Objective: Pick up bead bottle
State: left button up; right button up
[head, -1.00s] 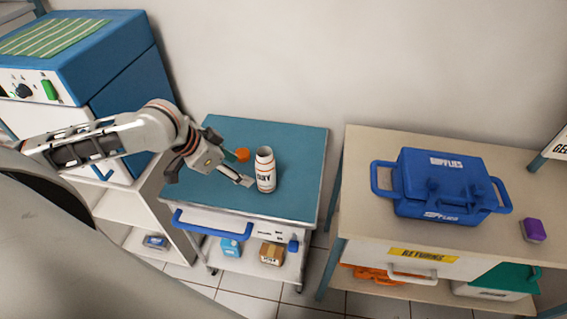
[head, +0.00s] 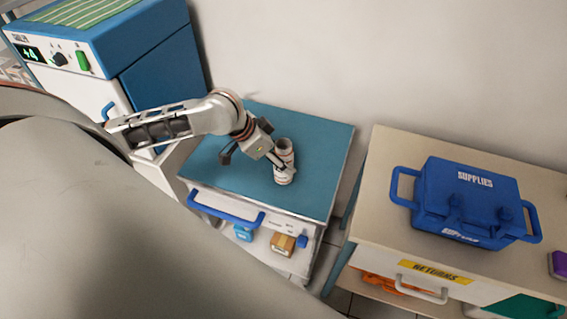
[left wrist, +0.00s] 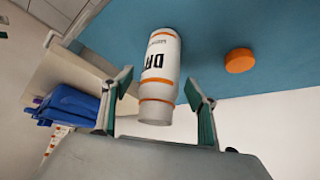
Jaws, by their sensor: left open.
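The bead bottle (head: 284,158) is white with orange bands and stands upright on the teal top of the small cart (head: 310,130). In the left wrist view the bottle (left wrist: 158,75) shows dark lettering and lies between the two fingers. My left gripper (head: 272,164) is beside the bottle in the head view, with a finger in front of it. The fingers of this gripper (left wrist: 160,88) are apart, with visible gaps on both sides of the bottle. My right gripper is not in view.
An orange cap (left wrist: 239,61) lies on the cart top near the bottle. A blue supplies case (head: 465,205) sits on the beige table (head: 385,165) to the right. A blue-and-white machine (head: 155,60) stands to the left. The wall is behind the cart.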

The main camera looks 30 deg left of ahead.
pick_arm(q)
jog(key=shift+x, duration=0.75)
jog(key=shift+c, duration=0.3)
jog(key=c, duration=1.4)
jog(key=shift+r, duration=0.1)
